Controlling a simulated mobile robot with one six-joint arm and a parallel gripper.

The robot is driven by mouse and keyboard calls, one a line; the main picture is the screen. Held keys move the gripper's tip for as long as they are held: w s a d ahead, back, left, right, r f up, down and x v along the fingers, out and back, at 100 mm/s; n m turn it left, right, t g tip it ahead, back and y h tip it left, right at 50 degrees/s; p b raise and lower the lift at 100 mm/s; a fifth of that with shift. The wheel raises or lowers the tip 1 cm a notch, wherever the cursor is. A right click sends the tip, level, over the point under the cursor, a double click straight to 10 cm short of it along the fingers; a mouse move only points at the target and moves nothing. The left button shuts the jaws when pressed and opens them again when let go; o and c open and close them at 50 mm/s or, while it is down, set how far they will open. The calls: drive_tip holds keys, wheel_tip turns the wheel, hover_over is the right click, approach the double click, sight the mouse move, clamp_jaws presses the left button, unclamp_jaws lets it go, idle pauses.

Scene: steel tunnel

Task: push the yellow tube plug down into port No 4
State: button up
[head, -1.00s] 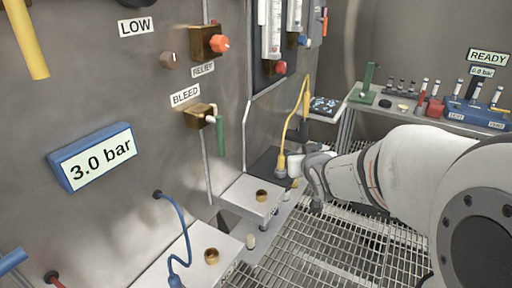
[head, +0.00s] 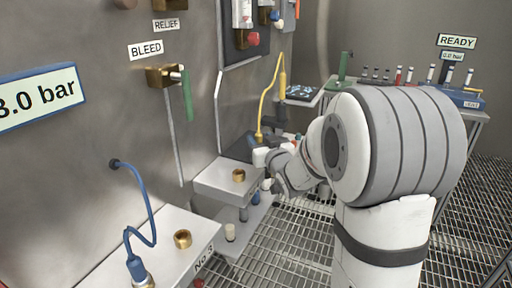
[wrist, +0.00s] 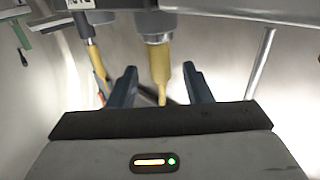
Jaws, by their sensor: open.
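The yellow tube plug (wrist: 161,68) is between the two dark fingers of my gripper (wrist: 160,72) in the wrist view, with a gap on each side. A grey metal collar (wrist: 155,32) adjoins its thick end. In the head view the yellow tube (head: 267,100) runs along the wall to its low end beside my gripper (head: 264,153). My gripper is open around the plug. Port No 4 cannot be picked out by label in the head view, and how deep the plug sits is hidden there.
Metal shelves with brass ports (head: 238,175) (head: 182,239) and a blue hose (head: 150,205) line the wall at the left. A green-handled bleed valve (head: 187,95) sticks out above. A bench (head: 479,116) stands behind. The grating floor is mostly clear.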

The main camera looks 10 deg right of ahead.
drive_tip(key=shift+w+a, duration=0.2)
drive_tip(key=shift+w, duration=1.05)
clamp_jaws()
